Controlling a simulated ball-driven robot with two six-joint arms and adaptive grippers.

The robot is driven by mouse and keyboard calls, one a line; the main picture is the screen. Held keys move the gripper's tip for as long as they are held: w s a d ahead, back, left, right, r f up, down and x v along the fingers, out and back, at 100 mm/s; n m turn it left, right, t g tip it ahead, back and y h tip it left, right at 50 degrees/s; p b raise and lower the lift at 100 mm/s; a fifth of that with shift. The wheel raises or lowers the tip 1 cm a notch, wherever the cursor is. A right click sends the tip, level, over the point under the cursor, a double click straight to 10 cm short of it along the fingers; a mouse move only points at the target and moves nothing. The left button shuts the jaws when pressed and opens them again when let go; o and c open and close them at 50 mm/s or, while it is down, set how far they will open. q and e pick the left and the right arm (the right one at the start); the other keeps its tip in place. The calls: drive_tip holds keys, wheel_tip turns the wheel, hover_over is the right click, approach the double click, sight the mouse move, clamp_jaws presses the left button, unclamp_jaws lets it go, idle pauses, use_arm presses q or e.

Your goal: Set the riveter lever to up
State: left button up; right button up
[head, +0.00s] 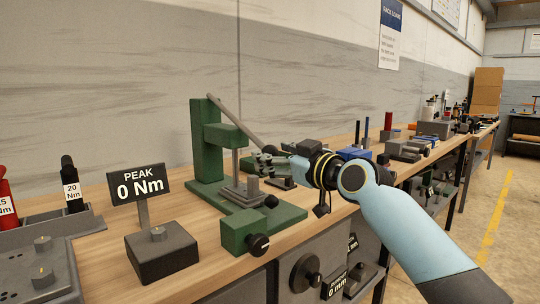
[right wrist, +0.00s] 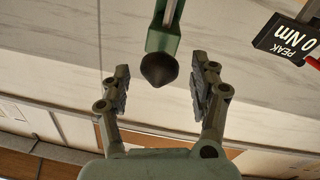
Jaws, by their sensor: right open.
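The green riveter (head: 205,140) stands on the bench, with a green base and a grey block under its arm. Its grey lever (head: 232,117) slopes down to the right from the top of the column, and its lower end is close to my right gripper (head: 263,160). In the right wrist view the right gripper (right wrist: 160,88) is open. A dark rounded knob (right wrist: 160,70) shows between its fingers, in front of the green riveter part, with gaps on both sides. I cannot tell how deep between the fingers the knob sits. My left gripper is not in view.
A torque display (head: 139,187) reading PEAK 0 Nm stands on the bench to the left. A grey tray (head: 40,260) with tools is further left. More fixtures crowd the bench behind my right arm. The wall (head: 120,60) is close behind the riveter.

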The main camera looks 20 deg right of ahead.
drive_tip(key=shift+x, duration=1.1)
drive_tip(key=shift+f, duration=0.1)
clamp_jaws()
